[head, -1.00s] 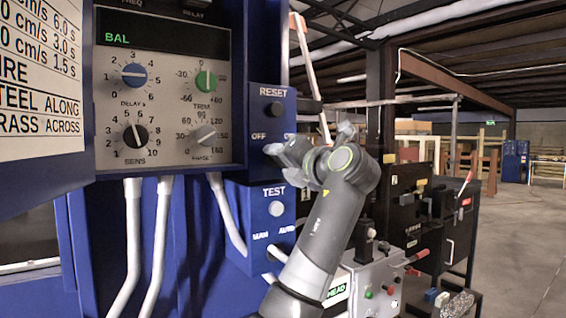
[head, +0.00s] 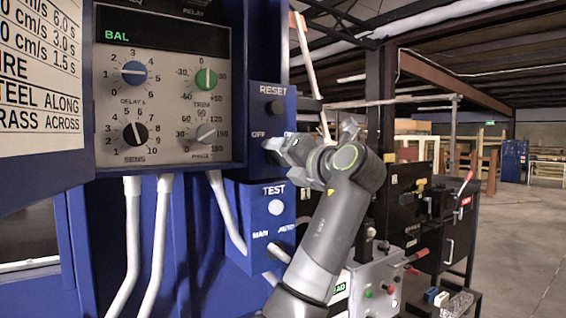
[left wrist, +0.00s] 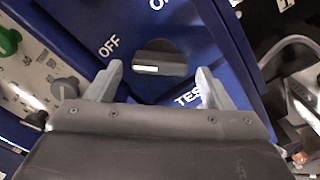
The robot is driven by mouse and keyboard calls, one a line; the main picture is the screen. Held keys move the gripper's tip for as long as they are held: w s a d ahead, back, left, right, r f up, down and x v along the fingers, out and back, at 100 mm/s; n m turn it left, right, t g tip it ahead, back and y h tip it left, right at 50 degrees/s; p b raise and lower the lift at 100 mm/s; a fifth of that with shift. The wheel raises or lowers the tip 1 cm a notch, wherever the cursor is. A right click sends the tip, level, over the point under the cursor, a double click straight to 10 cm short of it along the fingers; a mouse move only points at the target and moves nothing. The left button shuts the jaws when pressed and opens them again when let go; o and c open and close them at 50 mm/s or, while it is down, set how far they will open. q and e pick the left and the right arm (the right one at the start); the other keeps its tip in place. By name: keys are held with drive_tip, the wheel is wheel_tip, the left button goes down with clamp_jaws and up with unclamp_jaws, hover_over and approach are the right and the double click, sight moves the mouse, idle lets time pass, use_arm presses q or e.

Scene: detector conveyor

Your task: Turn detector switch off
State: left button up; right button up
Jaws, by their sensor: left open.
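The detector switch (left wrist: 160,60) is a dark round knob with a raised bar and a white mark at the bar's left end in the left wrist view. It sits on a blue panel (left wrist: 205,35) near an OFF label and a partly cut-off second label. My left gripper (left wrist: 159,73) is open, with a fingertip on each side below the knob; contact cannot be told. In the head view the left gripper (head: 277,152) is in front of the blue switch box (head: 263,115), covering the knob, below the OFF label. My right gripper is in neither view.
The RESET button (head: 274,108) is just above, and the TEST box (head: 274,208) just below. The dial panel (head: 165,100) with several knobs and a green BAL display is left. White conduits (head: 230,215) hang below. A grey control box (head: 375,280) stands right of my arm.

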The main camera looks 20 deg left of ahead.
use_arm(q)
drive_tip(key=b+v, duration=0.3)
drive_tip(key=v, duration=1.3)
drive_tip(key=shift+s+d+b, duration=0.15)
drive_tip(key=shift+d+b, duration=0.1)
drive_tip(key=shift+b, duration=0.1)
drive_tip(key=shift+f, duration=0.15)
